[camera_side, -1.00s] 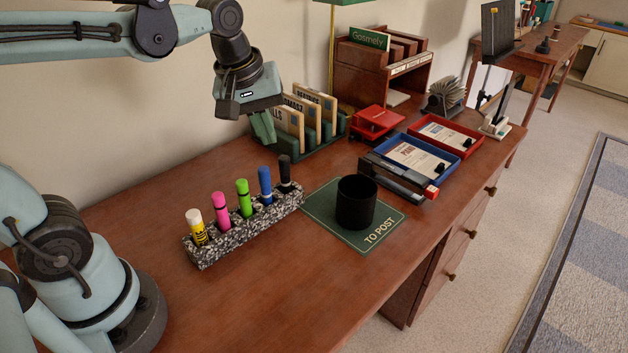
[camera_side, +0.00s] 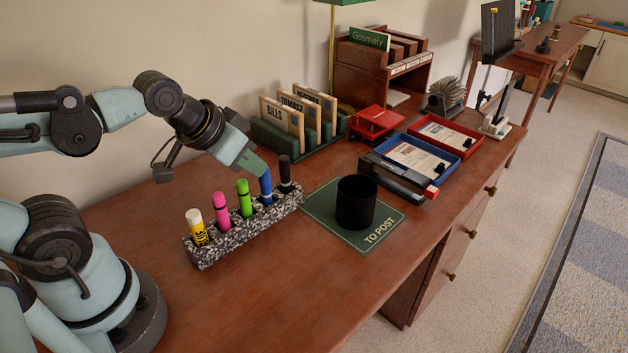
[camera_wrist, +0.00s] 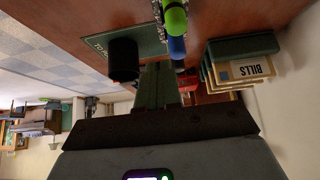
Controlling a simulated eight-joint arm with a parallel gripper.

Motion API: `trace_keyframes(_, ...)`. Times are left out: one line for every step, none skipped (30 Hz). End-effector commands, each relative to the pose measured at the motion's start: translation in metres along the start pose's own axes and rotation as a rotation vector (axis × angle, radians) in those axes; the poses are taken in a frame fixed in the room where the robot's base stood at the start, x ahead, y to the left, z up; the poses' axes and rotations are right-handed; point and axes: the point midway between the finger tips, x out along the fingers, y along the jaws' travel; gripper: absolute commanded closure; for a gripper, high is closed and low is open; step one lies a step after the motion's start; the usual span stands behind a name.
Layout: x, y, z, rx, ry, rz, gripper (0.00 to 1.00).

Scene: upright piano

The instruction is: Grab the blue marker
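The blue marker (camera_side: 265,187) stands upright in a speckled stone holder (camera_side: 225,243), between the green marker (camera_side: 242,198) and the black marker (camera_side: 284,174). My gripper (camera_side: 262,170) comes in tilted from the upper left. Its green fingertips are at the blue marker's upper end and overlap it in the side view. In the wrist view the fingers (camera_wrist: 157,67) lie close together, and the blue marker (camera_wrist: 177,49) shows just right of their tips. I cannot tell whether they touch it or how far apart they are.
A pink marker (camera_side: 220,211) and a glue stick (camera_side: 196,227) fill the holder's near end. A black cup (camera_side: 356,203) stands on a green mat (camera_side: 322,203) to the right. A letter rack (camera_side: 270,139) stands behind. The desk's front left is clear.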

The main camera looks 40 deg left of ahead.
Motion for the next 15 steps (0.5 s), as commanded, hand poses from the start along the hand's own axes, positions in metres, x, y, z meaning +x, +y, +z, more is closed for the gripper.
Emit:
trace_keyframes(0.0, 0.0, 0.0, -0.001, 0.0, 0.0, 0.88)
trace_keyframes(0.0, -0.0001, 0.0, -0.001, 0.0, 0.0, 0.83)
trace_keyframes(0.0, -0.0001, 0.0, -0.001, -0.001, 0.0, 0.77)
trace_keyframes(0.0, -0.0001, 0.0, -0.001, -0.001, 0.0, 0.72)
trace_keyframes(0.0, -0.0001, 0.0, -0.001, -0.001, 0.0, 0.68)
trace_keyframes(0.0, -0.0001, 0.0, -0.001, -0.001, 0.0, 0.64)
trace_keyframes(0.0, -0.0001, 0.0, -0.001, -0.001, 0.0, 0.64)
trace_keyframes(0.0, -0.0001, 0.0, -0.001, -0.001, 0.0, 0.64)
trace_keyframes(0.0, -0.0001, 0.0, -0.001, -0.001, 0.0, 0.64)
trace_keyframes(0.0, -0.0001, 0.0, -0.001, -0.001, 0.0, 0.64)
trace_keyframes(0.0, -0.0001, 0.0, -0.001, -0.001, 0.0, 0.64)
trace_keyframes(0.0, -0.0001, 0.0, -0.002, -0.001, 0.0, 0.64)
trace_keyframes(0.0, -0.0001, 0.0, 0.0, -0.001, 0.0, 0.64)
trace_keyframes(0.0002, 0.0001, 0.0001, 0.005, -0.003, -0.001, 0.64)
trace_keyframes(0.0007, 0.0008, 0.0004, 0.023, -0.01, -0.003, 0.64)
